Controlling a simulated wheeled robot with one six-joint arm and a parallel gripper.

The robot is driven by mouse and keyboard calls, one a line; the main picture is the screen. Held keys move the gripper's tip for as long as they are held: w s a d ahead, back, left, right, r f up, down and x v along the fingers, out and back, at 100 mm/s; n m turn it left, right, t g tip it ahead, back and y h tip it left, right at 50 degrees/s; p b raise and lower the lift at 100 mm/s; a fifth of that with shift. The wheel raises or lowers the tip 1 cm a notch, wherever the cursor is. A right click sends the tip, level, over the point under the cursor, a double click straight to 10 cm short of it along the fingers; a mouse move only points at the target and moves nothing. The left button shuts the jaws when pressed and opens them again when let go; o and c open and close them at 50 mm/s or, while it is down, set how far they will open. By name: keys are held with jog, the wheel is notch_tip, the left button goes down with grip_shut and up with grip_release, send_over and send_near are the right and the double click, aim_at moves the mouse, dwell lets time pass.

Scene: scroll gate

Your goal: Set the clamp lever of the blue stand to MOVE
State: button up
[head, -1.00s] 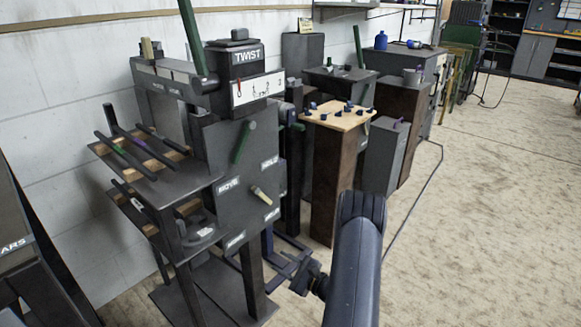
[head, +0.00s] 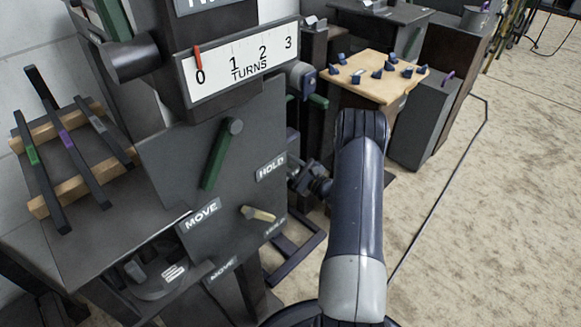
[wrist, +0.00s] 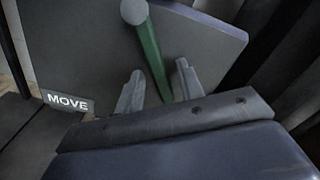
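A dark grey panel (head: 165,150) carries a green lever (head: 217,160) with a round pivot at its top; the lever hangs down and slightly left. Labels HOLD (head: 271,167) and MOVE (head: 201,215) are to its lower right and lower left. Below, a short tan lever (head: 259,214) points right near a second HOLD label; a second MOVE label is lower left. Which lever belongs to the blue stand I cannot tell. My gripper (head: 298,177) is right of the panel. In the wrist view my gripper (wrist: 158,85) is open, and the green lever (wrist: 153,58) shows between its fingers, contact unclear.
A white TURNS scale (head: 242,65) with its red pointer at 0 is above the panel. A rack of dark bars (head: 75,140) stands at left. A wooden-topped table (head: 345,78) with small blue pieces is behind my arm. The floor at right is open.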

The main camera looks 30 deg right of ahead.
grip_shut()
dwell(0.4)
